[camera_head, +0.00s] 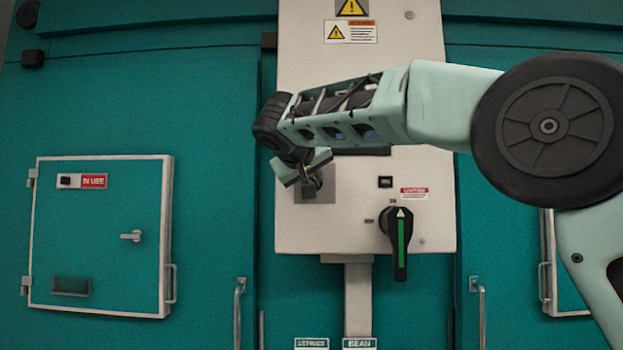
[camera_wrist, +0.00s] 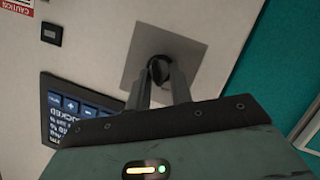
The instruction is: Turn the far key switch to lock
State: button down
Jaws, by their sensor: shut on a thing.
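The key switch (camera_wrist: 160,70) is a dark key on a square grey plate (camera_wrist: 190,52), on the face of a pale control box (camera_head: 350,230). In the head view the plate (camera_head: 325,195) is at the box's lower left, and my gripper partly covers it. My gripper (camera_head: 308,182) is at the switch; in the wrist view its two fingers (camera_wrist: 160,84) are shut on the dark key. The key's exact angle is hard to make out between the fingers.
A black rotary handle with a green stripe (camera_head: 401,240) sits to the lower right on the box. A dark display panel (camera_wrist: 75,108) is close beside my fingers. Teal doors (camera_head: 140,110) flank the box; a hatch (camera_head: 100,235) marked IN USE is at left.

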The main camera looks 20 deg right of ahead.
jog(key=c, duration=1.6)
grip_release()
jog(key=b+v, duration=0.3)
jog(key=v, duration=1.4)
jog(key=shift+s+a, duration=0.15)
jog(key=shift+s, duration=0.05)
